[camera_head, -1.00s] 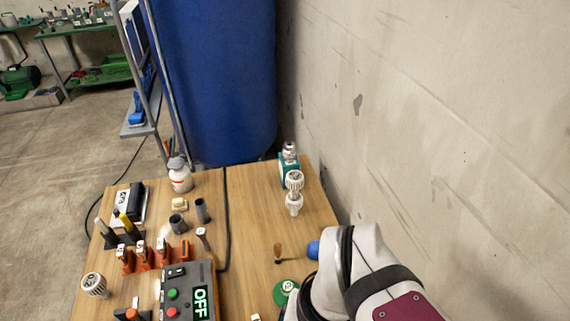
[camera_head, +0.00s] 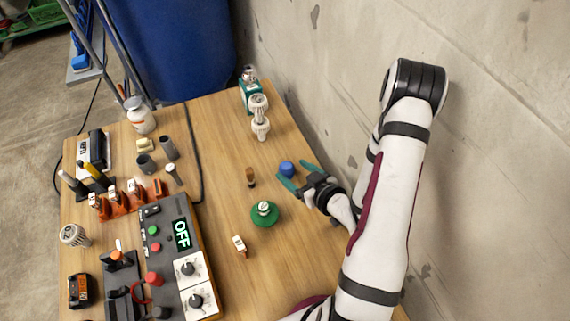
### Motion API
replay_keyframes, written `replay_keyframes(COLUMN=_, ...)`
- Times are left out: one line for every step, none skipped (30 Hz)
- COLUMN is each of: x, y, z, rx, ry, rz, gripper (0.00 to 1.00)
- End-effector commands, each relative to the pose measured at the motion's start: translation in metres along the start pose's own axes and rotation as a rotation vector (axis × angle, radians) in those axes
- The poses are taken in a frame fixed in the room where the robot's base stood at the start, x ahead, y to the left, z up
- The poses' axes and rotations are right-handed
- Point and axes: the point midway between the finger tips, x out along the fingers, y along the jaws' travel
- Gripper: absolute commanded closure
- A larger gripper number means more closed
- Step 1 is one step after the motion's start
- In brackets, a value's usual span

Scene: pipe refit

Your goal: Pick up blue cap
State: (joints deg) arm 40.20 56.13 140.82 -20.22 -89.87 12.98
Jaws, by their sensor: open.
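The blue cap (camera_head: 287,168) sits on the wooden table toward its right side, near the wall. My gripper (camera_head: 289,177) comes in from the right, with its teal fingers spread apart. The fingertips are close to the near side of the cap; I cannot tell whether they touch it. Nothing shows between the fingers.
A green round base (camera_head: 265,214) stands nearer. White valve fittings (camera_head: 260,118) stand farther back. The wall (camera_head: 400,40) borders the table's right edge.

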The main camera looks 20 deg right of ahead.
Motion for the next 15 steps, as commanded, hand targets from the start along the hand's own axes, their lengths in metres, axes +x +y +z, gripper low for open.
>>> replay_keyframes(x=0.01, y=-0.001, z=0.0, rx=-0.004, ry=0.0, rz=-0.005, gripper=0.23)
replay_keyframes(x=0.017, y=-0.001, z=0.0, rx=-0.004, ry=0.0, rz=-0.004, gripper=0.23)
replay_keyframes(x=0.025, y=-0.001, z=0.0, rx=-0.003, ry=0.0, rz=-0.003, gripper=0.23)
replay_keyframes(x=0.03, y=-0.001, z=0.0, rx=-0.004, ry=0.0, rz=-0.004, gripper=0.23)
replay_keyframes(x=0.035, y=-0.001, z=0.0, rx=-0.004, ry=0.001, rz=-0.003, gripper=0.23)
replay_keyframes(x=0.04, y=-0.001, z=0.0, rx=-0.003, ry=0.0, rz=-0.002, gripper=0.23)
replay_keyframes(x=0.042, y=-0.001, z=0.0, rx=-0.002, ry=0.0, rz=-0.001, gripper=0.23)
replay_keyframes(x=0.043, y=0.0, z=0.0, rx=-0.001, ry=0.0, rz=-0.001, gripper=0.23)
replay_keyframes(x=0.044, y=0.0, z=0.0, rx=-0.001, ry=0.0, rz=0.0, gripper=0.23)
replay_keyframes(x=0.044, y=0.0, z=0.0, rx=0.0, ry=0.0, rz=0.001, gripper=0.23)
replay_keyframes(x=0.044, y=0.0, z=0.0, rx=0.0, ry=-0.001, rz=0.001, gripper=0.23)
replay_keyframes(x=0.044, y=0.0, z=0.0, rx=0.0, ry=-0.001, rz=0.001, gripper=0.23)
replay_keyframes(x=0.044, y=0.0, z=0.0, rx=0.0, ry=-0.001, rz=0.001, gripper=0.23)
replay_keyframes(x=0.044, y=0.0, z=0.0, rx=-0.001, ry=-0.001, rz=0.001, gripper=0.24)
replay_keyframes(x=0.044, y=0.0, z=0.0, rx=-0.001, ry=-0.001, rz=0.001, gripper=0.32)
